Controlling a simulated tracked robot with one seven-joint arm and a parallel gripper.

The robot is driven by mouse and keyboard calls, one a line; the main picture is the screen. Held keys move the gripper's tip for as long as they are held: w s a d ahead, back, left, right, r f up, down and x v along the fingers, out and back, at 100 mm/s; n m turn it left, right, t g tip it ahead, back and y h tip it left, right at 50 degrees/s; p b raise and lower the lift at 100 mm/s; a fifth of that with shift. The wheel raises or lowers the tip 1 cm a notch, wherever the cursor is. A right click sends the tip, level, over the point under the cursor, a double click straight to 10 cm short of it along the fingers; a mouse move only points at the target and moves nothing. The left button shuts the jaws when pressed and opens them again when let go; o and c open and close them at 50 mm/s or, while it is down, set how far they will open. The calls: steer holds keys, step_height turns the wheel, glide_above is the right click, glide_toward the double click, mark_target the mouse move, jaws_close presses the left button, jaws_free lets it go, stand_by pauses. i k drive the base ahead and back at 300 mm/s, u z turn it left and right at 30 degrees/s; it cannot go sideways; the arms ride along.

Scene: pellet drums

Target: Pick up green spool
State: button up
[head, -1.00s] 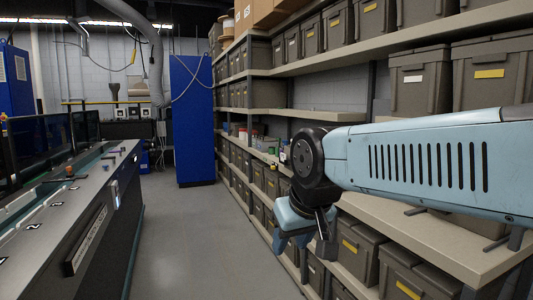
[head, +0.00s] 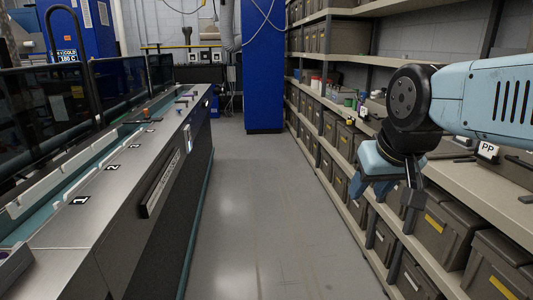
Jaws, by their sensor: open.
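I cannot make out a green spool for certain. Small coloured items, too small to tell apart, stand on the right-hand shelf, among them a dark one with a greenish-yellow part (head: 363,111). A small orange piece (head: 146,112) and a purple piece (head: 187,98) stand on the long bench at left. My gripper (head: 388,190) hangs below my light blue arm at right, in front of the shelves, pointing down. It is open, and I see nothing between its fingers.
The long grey bench (head: 140,160) with numbered labels runs along the left. Shelves (head: 480,180) with several lidded grey bins line the right, close to my arm. A blue cabinet (head: 263,70) stands at the far end. The aisle floor (head: 255,220) is clear.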

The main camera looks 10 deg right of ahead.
mark_target(348, 102)
steer(key=u, duration=0.05)
steer(key=i, duration=6.25)
steer(key=z, duration=2.05)
